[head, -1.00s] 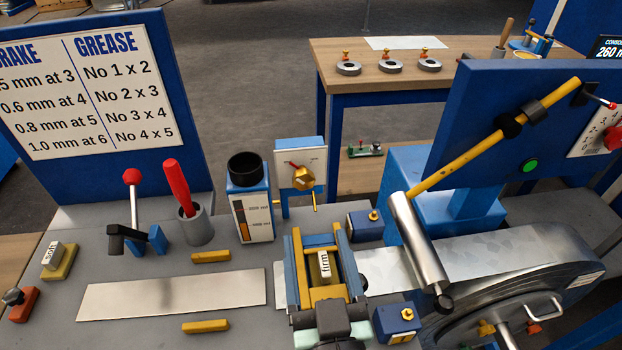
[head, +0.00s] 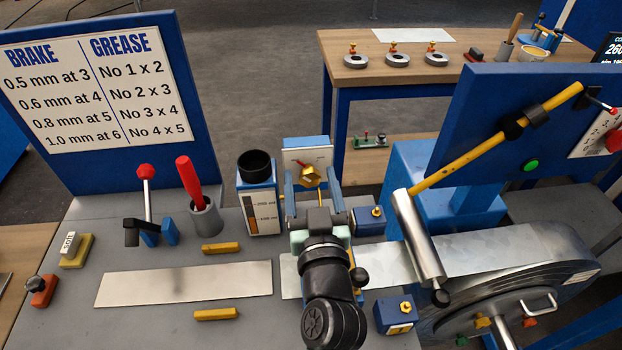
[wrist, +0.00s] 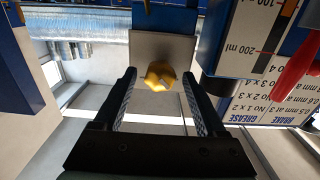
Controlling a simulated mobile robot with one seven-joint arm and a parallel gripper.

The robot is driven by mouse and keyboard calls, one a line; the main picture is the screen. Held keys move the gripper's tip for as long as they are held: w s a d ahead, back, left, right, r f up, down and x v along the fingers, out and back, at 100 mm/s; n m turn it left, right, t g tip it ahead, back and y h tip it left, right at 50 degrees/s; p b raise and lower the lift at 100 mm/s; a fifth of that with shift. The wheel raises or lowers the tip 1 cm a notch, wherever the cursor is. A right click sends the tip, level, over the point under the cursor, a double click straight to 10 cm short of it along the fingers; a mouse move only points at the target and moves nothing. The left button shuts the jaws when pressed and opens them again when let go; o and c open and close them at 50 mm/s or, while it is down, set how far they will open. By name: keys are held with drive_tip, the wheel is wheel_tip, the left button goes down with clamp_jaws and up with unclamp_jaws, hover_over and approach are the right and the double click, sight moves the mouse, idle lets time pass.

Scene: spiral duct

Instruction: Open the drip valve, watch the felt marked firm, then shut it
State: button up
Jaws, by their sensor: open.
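The brass drip valve knob (head: 309,178) is on a white plate with a red pointer, at the back of the bench. In the wrist view the knob (wrist: 160,77) sits beyond and between the tips of my gripper (wrist: 158,84). My gripper (head: 312,186) is open, its fingers pointing at the valve, one to each side; I cannot tell whether they touch it. The felt marked firm is hidden behind my gripper and wrist in the head view. The felt marked soft (head: 69,243) lies on a yellow block at the left.
A blue oil reservoir (head: 258,205) with a level gauge stands just left of the valve. A red-handled tool in a grey cup (head: 206,219) and a red-knobbed lever (head: 146,172) stand farther left. A metal strip (head: 185,284) lies in front. A steel roller (head: 420,235) is at the right.

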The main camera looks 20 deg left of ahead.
clamp_jaws()
idle(0.3)
drive_tip(key=shift+m, duration=0.3)
drive_tip(key=m, duration=0.5)
drive_tip(key=shift+d+p, duration=0.15)
drive_tip(key=shift+p, duration=0.25)
drive_tip(key=m+p, duration=0.1)
drive_tip(key=m, duration=0.5)
drive_tip(key=shift+f+m+p, duration=0.1)
drive_tip(key=shift+m+p, duration=0.2)
unclamp_jaws()
